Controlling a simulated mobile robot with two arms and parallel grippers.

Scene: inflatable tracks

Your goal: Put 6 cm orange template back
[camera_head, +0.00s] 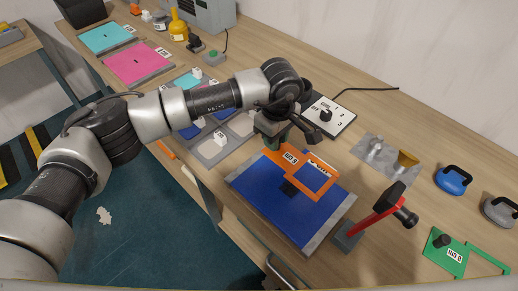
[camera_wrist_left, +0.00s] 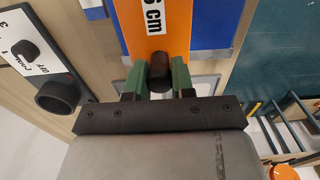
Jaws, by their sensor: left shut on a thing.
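The orange template (camera_head: 297,165) is a flat plate with a square opening and a "6 cm" label. In the head view it is over the blue board (camera_head: 260,193); I cannot tell whether it touches it. My left gripper (camera_head: 273,137) is shut on the template's dark round knob. In the left wrist view, the green fingers (camera_wrist_left: 158,76) sit either side of this knob (camera_wrist_left: 160,66), with the orange plate (camera_wrist_left: 176,32) reaching beyond them. A small black object (camera_head: 288,188) shows beside the template on the blue board. My right gripper is not in view.
A green template (camera_head: 440,250) lies at the right. A grey plate with fittings (camera_head: 385,160), a control box (camera_head: 326,115) and blue (camera_head: 453,180) and grey handled suction cups (camera_head: 500,210) are behind. Pink and cyan panels lie far left.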

